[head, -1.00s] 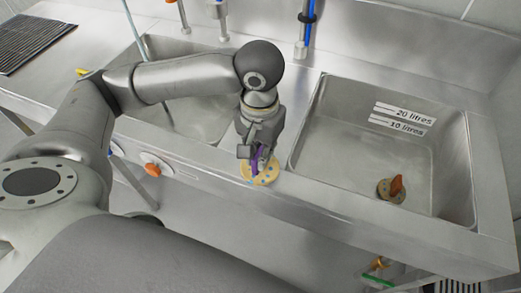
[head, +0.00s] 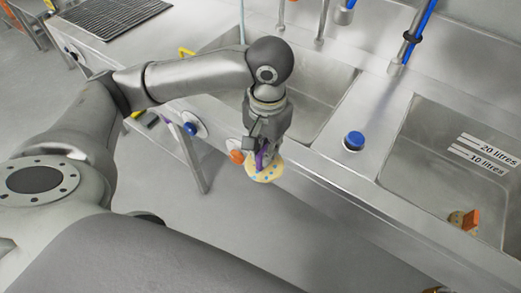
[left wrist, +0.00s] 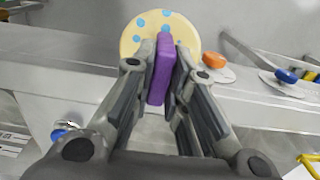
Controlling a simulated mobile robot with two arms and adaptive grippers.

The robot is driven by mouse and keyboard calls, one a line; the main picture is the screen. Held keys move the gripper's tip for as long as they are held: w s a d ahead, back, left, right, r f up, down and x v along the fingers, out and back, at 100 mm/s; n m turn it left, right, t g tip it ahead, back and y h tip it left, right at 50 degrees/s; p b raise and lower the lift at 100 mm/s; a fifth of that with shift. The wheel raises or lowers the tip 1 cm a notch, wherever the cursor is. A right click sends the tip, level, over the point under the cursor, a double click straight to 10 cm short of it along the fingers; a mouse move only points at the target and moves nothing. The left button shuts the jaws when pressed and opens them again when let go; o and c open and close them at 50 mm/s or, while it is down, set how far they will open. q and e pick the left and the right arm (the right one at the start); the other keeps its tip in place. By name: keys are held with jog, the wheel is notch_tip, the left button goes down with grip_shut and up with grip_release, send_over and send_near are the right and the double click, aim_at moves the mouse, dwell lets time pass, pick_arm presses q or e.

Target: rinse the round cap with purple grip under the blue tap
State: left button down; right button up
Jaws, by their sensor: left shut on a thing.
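The round cap with purple grip (head: 265,172) is a pale yellow disc with blue dots. My left gripper (head: 264,146) is shut on its upright purple grip, and the disc hangs below the fingers, in the air by the counter's front edge. In the left wrist view the purple grip (left wrist: 160,70) is between the fingers and the disc (left wrist: 185,28) lies beyond them. A tap with a blue pipe (head: 413,38) stands at the back, upper right, far from the cap. My right gripper is not in view.
The left basin (head: 318,98) is behind my gripper. The right basin (head: 425,150) has litre marks and holds a cap with an orange grip (head: 471,219). A blue knob (head: 355,140) stands on the divider. Orange (head: 237,157) and blue (head: 193,129) knobs are on the front panel.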

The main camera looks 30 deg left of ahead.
pick_arm(q)
jog(key=w, duration=0.1)
jog(key=w+r+m+p, duration=0.1)
jog(key=w+d+m+p, duration=0.1)
jog(key=shift+w+r+g, duration=0.3)
jog(key=shift+w+g, duration=0.05)
jog(key=shift+g, duration=0.05)
jog(key=w+a+r+m+t+y+p, duration=0.1)
jog(key=w+a+r+m+y+p, duration=0.25)
jog(key=w+m+p, duration=0.45)
jog(key=w+a+r+m+t+y+p, duration=0.1)
jog(key=w+a+r+m+y+p, duration=0.15)
jog(key=w+a+m+p, duration=0.55)
jog(key=w+a+f+m+t+b, duration=0.1)
jog(key=w+a+m+t+b, duration=0.4)
jog(key=w+a+m, duration=0.4)
jog(key=shift+w+a+t+y, duration=0.5)
jog(key=shift+w+a, duration=0.55)
jog(key=shift+a, duration=1.4)
